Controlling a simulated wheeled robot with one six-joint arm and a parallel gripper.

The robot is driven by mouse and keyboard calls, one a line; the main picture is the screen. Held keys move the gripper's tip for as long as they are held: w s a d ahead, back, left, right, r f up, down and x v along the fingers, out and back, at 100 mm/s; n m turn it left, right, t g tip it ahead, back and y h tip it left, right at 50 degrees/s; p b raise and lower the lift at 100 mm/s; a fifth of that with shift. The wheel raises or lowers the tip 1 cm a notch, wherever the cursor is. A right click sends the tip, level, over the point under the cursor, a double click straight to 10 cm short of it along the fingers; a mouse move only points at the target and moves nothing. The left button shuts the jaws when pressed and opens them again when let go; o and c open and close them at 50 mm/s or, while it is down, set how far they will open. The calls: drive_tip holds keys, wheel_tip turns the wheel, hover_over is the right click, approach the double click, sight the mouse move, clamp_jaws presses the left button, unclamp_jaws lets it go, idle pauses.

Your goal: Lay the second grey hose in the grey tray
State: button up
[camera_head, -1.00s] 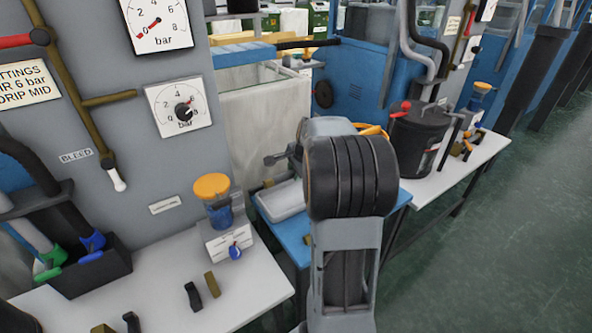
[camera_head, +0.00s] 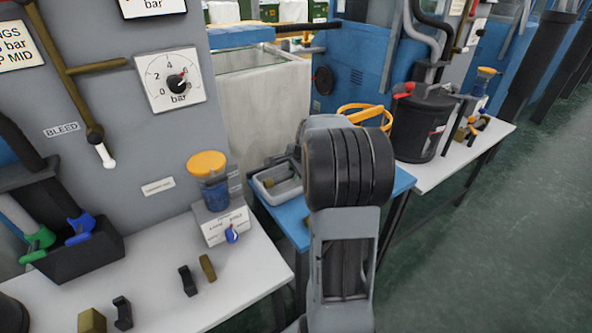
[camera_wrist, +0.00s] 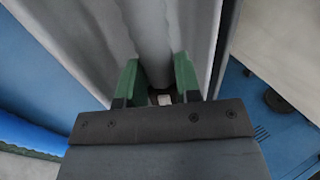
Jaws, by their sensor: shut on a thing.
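In the head view, the grey tray (camera_head: 283,197) lies on a blue table, partly covered by my arm. Something small and yellowish-brown shows inside it. My fingertips and the held hose are hidden behind my arm in that view.
A white bench (camera_head: 165,285) at the front left holds a cup with an orange lid (camera_head: 207,165), small black and brown blocks, and a black bin (camera_head: 85,262) with blue and green fittings. A black canister (camera_head: 422,128) stands on the right bench. Open green floor lies at right.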

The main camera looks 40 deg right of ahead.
drive_tip(key=o, duration=1.6)
drive_tip(key=shift+o, duration=0.2)
wheel_tip(320, 180, up, 9)
drive_tip(key=p, duration=0.8)
idle(0.4)
